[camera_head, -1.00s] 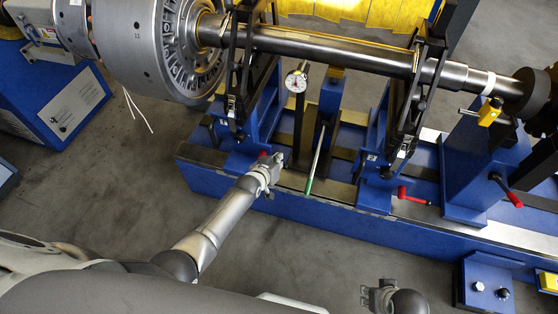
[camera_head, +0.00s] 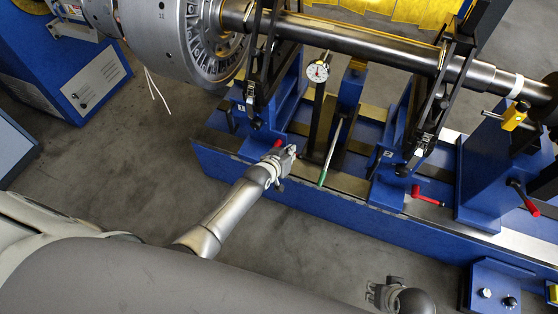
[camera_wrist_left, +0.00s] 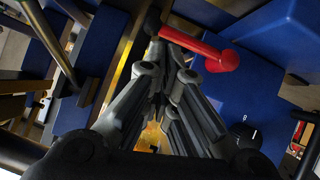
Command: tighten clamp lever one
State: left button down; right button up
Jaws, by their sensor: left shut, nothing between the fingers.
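Clamp lever one, a red handle (camera_head: 278,144), is at the foot of the left blue support. In the head view the gripper partly hides the lever. My right gripper (camera_head: 375,293) is at the bottom edge, away from the machine; its jaw state is unclear.
A second red lever (camera_head: 427,196) sits at the right support. A green-tipped rod (camera_head: 322,176) and a dial gauge (camera_head: 318,72) stand right of my left gripper. The shaft (camera_head: 350,44) spans above.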

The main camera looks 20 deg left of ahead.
pick_arm(q)
jog(key=v, duration=0.9)
jog(key=shift+s, duration=0.2)
jog(key=shift+r, duration=0.15)
jog(key=s+a+f+m+g+p, duration=0.1)
jog(key=s+f+p, duration=0.4)
jog(key=s, duration=0.9)
jog(key=s+a+f+m+g+y+p, duration=0.1)
jog(key=s+f+g+p, duration=0.4)
jog(key=s, duration=1)
jog(key=s+a+f+m+g+y+p, duration=0.1)
jog(key=s+a+f+g+p, duration=0.2)
jog(key=s+p, duration=0.5)
jog(key=shift+s+a+f+g, duration=0.3)
jog(key=shift+s+f+g, duration=0.6)
jog(key=shift+s, duration=2.5)
pick_arm(e)
jog(key=s+d+f+g, duration=0.1)
jog(key=s+f, duration=0.3)
jog(key=s, duration=0.5)
jog(key=s+d+f, duration=0.2)
jog(key=s+f, duration=0.2)
jog(key=s, duration=0.6)
jog(key=shift+s+d+g, duration=0.15)
jog(key=shift+s+g, duration=0.15)
jog(key=shift+g, duration=0.1)
